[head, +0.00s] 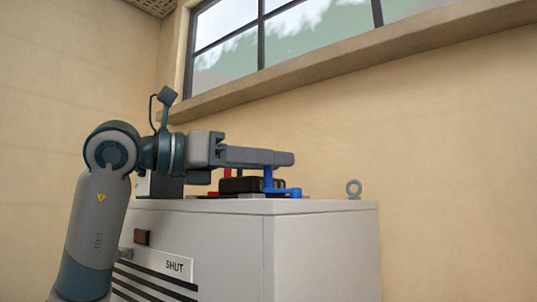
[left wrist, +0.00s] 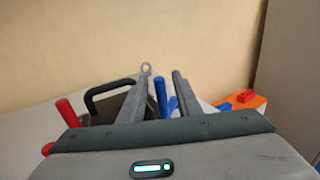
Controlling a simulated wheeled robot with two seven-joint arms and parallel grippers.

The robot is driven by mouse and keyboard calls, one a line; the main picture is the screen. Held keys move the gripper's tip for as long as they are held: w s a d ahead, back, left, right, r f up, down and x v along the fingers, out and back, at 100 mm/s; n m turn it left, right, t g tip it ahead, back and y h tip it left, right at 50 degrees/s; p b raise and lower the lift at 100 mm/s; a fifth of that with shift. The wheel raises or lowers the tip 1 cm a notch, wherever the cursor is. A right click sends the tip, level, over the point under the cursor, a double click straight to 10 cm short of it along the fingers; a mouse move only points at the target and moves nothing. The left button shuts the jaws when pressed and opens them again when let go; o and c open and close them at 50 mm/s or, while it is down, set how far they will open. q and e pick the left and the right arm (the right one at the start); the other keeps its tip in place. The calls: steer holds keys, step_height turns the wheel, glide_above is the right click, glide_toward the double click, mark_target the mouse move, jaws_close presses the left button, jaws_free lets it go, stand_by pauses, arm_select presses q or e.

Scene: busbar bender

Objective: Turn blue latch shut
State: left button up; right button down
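The blue latch (head: 268,179) stands on top of the grey cabinet, with an upright blue post and a low blue base reaching right in the head view. My left gripper (head: 284,158) is level above the cabinet top, its fingers pointing right at the height of the post's upper end. In the left wrist view the blue latch's post (left wrist: 161,97) stands between the two fingers of my left gripper (left wrist: 161,76), with a visible gap on both sides. The fingers are open. Part of the blue base shows behind the right finger. My right gripper is not in view.
The grey cabinet (head: 320,240) carries a "SHUT" label (head: 179,266) on its front. A red handle (left wrist: 67,112) and a black handle (left wrist: 110,95) stand left of the fingers. A metal ring (head: 354,188) stands at the right. An orange part (left wrist: 243,101) lies right of the fingers.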

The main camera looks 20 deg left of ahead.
arm_select(q)
jaws_close()
steer(key=shift+w+a+m+g+h+p, duration=0.1)
steer(key=shift+w+m+g+h+p, duration=0.2)
steer(key=shift+m+g+h, duration=0.55)
steer(key=shift+w+a+m+g+h+p, duration=0.1)
steer(key=shift+w+m+g+h+p, duration=0.2)
steer(key=shift+m+g+h, duration=0.55)
steer(key=shift+y, duration=0.3)
jaws_free()
steer(key=shift+s+d, duration=0.1)
steer(key=shift+s+f+n+t+y+b, duration=0.1)
steer(key=shift+n+t+y+b, duration=0.25)
steer(key=shift+n, duration=0.25)
